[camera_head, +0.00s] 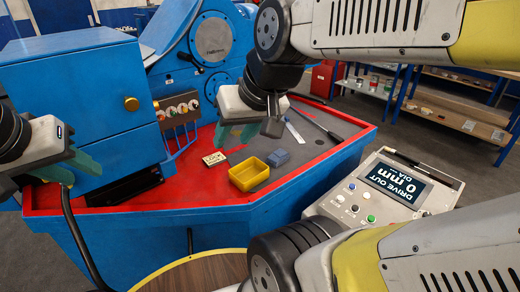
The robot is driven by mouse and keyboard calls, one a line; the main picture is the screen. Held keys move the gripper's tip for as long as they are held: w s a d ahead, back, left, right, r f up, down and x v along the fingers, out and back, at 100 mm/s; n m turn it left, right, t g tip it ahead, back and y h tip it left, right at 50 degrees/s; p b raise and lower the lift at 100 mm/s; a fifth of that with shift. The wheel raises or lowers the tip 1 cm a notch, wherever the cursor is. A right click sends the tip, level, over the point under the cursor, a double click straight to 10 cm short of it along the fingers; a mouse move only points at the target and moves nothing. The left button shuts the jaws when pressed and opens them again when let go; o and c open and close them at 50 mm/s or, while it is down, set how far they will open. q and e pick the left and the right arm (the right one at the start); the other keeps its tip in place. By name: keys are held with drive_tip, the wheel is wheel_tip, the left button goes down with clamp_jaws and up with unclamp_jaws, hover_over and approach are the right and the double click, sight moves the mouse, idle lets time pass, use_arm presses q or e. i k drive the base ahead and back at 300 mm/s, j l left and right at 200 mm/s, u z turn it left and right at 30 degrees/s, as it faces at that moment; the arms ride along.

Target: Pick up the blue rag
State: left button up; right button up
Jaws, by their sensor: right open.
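The blue rag (279,157) looks like a small folded block. It lies on the red-edged grey top of the blue machine, just right of a yellow tray (249,174). My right gripper (236,136) is open, pointing down above and left of the rag, with teal fingers and nothing seen between them. It is apart from the rag. My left gripper (72,168) is at the far left by the blue cabinet, far from the rag. Its teal fingers partly overlap in view, so its opening is unclear.
A small pale block (214,159) lies left of the yellow tray. A long dark-handled tool (318,122) and a ruler-like strip (295,132) lie behind the rag. The control box (383,188) stands at right. The blue cabinet (85,100) rises at left.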

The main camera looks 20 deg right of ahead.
sight(278, 157)
drive_tip(key=i+z, duration=0.2)
drive_tip(key=z, duration=0.25)
drive_tip(key=i+z, duration=0.25)
drive_tip(key=z, duration=0.15)
drive_tip(key=i+z, duration=0.2)
drive_tip(key=z, duration=0.25)
